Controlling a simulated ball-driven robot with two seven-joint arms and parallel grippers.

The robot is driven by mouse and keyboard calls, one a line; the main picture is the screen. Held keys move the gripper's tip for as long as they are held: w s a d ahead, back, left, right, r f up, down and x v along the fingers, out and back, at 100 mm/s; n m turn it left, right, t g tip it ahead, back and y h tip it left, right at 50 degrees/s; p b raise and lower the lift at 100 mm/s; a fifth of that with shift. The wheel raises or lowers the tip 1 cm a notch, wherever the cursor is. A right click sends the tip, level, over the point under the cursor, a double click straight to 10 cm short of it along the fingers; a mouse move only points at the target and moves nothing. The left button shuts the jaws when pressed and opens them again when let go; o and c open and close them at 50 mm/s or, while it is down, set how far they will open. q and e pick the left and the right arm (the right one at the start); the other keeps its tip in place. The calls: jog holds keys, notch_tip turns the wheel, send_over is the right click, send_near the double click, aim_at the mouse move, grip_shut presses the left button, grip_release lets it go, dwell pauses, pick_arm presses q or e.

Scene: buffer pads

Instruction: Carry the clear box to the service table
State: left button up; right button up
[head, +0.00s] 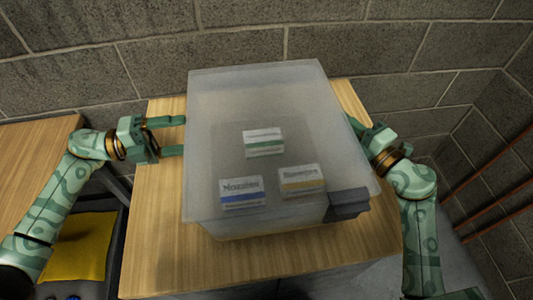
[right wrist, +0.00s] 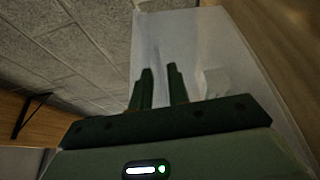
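The clear box (head: 225,95) is a translucent, frosted bin on a wooden table in the head view. It holds three small labelled cartons: green-striped (head: 264,143), blue-striped (head: 241,193) and yellow-striped (head: 302,181). A dark grey block (head: 348,204) is at its front right corner. My left gripper (head: 178,136) is open and empty, its fingertips close to the box's left wall; contact is unclear. My right gripper is at the box's right side, its fingers partly hidden there. In the right wrist view its fingers (right wrist: 161,80) stand apart, in front of the translucent box (right wrist: 160,35).
The wooden table (head: 160,230) under the box has bare top at the left and front. Another wooden surface (head: 35,150) is at far left, with a yellow sheet (head: 80,245) in a dark tray below. A block wall (head: 240,35) stands close behind. Red pipes (head: 490,165) run at right.

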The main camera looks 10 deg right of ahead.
pick_arm(q)
grip_shut()
jog(key=shift+a, duration=0.1)
dwell(1.2)
